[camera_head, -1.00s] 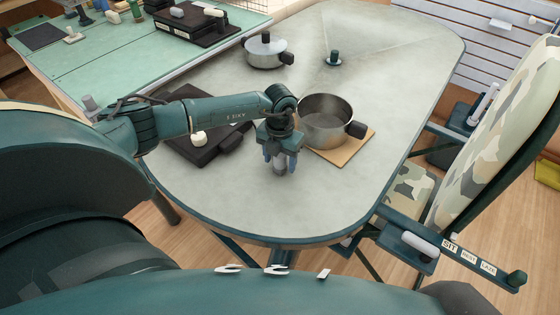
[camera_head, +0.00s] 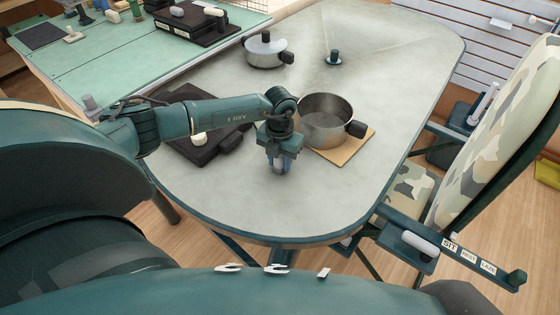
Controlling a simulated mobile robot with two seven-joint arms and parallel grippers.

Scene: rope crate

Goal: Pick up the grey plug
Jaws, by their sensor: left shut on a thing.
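My left gripper (camera_head: 280,164) points down over the near part of the grey table (camera_head: 300,212), with its arm coming in from the left. Its fingers are closed around the grey plug (camera_head: 280,168), which shows only as a small grey piece between them. The fingers hide most of the plug, and I cannot tell whether it still touches the table. My right gripper is not in view.
An open steel pot (camera_head: 326,120) stands on a wooden board (camera_head: 350,150) just right of the gripper. A lidded pot (camera_head: 265,50) and a small dark knob-like piece (camera_head: 334,57) are farther back. A dark flat appliance (camera_head: 205,148) lies left, under my arm. The near table is clear.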

